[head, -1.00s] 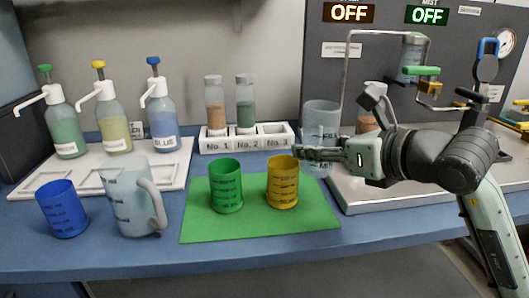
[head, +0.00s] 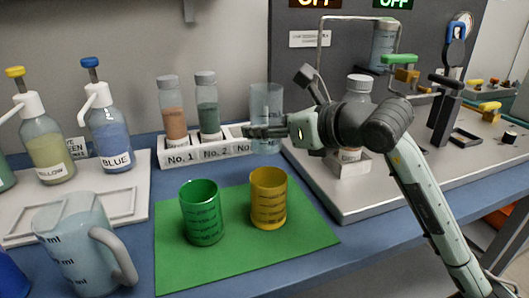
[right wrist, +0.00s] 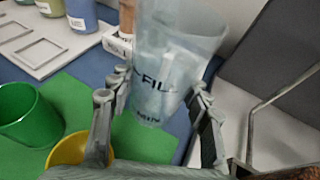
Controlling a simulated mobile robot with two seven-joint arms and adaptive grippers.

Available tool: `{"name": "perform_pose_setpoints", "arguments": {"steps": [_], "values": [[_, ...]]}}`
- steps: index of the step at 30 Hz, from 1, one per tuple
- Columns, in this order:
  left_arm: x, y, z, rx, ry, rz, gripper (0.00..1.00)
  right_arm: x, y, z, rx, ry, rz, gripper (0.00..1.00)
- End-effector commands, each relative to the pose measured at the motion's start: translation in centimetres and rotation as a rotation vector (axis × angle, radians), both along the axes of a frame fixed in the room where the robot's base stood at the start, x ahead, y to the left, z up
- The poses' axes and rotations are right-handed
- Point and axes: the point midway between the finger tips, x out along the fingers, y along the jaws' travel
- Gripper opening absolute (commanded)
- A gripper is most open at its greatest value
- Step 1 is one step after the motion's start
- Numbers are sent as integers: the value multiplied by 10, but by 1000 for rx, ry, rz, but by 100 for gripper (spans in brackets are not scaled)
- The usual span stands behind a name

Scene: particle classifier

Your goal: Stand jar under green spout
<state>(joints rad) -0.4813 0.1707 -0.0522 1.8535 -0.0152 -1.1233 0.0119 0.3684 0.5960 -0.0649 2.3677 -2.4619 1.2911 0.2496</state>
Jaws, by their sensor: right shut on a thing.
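A clear jar (head: 266,100) with dark "FILL" lettering stands upright in my right gripper (head: 254,132), by the No. 3 end of the vial rack. In the right wrist view the jar (right wrist: 172,60) sits between the two fingers, and it looks empty. My right gripper is shut on it. I cannot tell whether the jar's base touches anything. A green-topped spout (head: 398,59) with a brass body is on the apparatus at the right, well away from the jar. Blue (head: 455,30) and black (head: 446,82) handles are to its right. My left gripper is not in view.
A green cup (head: 202,214) and a yellow cup (head: 268,200) stand on a green mat (head: 190,272). The rack (head: 185,160) holds two vials. A white-capped bottle (head: 358,92) stands behind my right arm on the pale bench plate (head: 400,190). A handled jug (head: 78,245) is front left.

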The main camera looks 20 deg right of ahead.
Motion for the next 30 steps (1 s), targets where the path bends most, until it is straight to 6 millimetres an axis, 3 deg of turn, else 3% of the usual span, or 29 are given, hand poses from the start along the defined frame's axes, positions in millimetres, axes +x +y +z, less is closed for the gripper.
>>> {"name": "perform_pose_setpoints", "arguments": {"steps": [6,12,18,26,30], "values": [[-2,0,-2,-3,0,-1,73,41,-28,-29,2,2,-4,11],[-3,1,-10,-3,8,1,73,65,-44,-46,1,-1,-1,11],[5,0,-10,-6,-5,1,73,71,-47,-55,1,-1,0,11],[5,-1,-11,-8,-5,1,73,70,-47,-88,1,-1,0,11],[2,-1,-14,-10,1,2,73,70,-47,-90,0,-4,-1,11]]}}
